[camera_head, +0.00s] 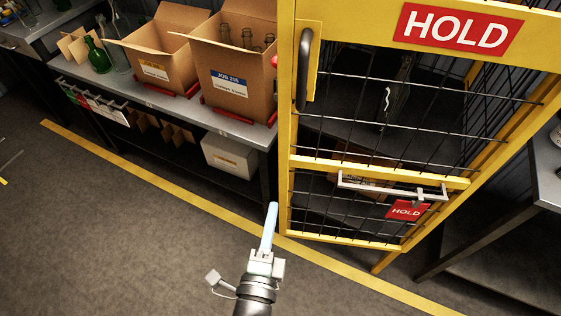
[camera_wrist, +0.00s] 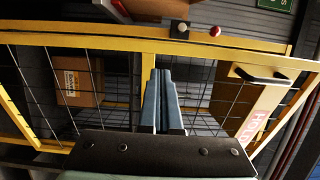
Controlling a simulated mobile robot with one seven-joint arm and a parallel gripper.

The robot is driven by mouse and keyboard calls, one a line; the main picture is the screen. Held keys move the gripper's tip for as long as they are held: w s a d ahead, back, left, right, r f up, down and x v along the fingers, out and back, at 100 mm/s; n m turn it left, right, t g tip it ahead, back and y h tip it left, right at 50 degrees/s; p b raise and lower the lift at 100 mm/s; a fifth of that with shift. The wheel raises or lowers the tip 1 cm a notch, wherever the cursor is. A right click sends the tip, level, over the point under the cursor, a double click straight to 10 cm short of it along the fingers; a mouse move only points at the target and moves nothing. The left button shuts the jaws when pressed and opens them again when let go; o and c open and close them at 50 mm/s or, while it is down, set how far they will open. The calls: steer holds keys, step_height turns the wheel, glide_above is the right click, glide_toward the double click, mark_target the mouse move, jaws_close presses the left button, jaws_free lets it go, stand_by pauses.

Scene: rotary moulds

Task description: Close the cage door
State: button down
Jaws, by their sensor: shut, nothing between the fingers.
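The cage door (camera_head: 378,167) is a yellow frame with black wire mesh and a red HOLD sign (camera_head: 457,28). A dark upright handle (camera_head: 304,70) is on its upper left side. The handle also shows in the wrist view (camera_wrist: 262,75) at the right. My gripper (camera_head: 272,207) is shut and empty, its pale blue fingers beside the door's lower left corner in the head view. In the wrist view, the fingers (camera_wrist: 162,78) overlap a yellow crossbar (camera_wrist: 149,59); I cannot tell whether they touch it. How far the door stands open is unclear.
A grey bench (camera_head: 237,128) at the left holds cardboard boxes (camera_head: 233,76) and a green bottle (camera_head: 96,55). A white box (camera_head: 229,155) sits on its lower shelf. Another table (camera_head: 546,168) stands at the right. The floor at the lower left is clear, crossed by a yellow line (camera_head: 150,178).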

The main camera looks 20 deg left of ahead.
mark_target(284, 156)
steer(key=x, duration=1.2)
steer(key=shift+p, duration=0.3)
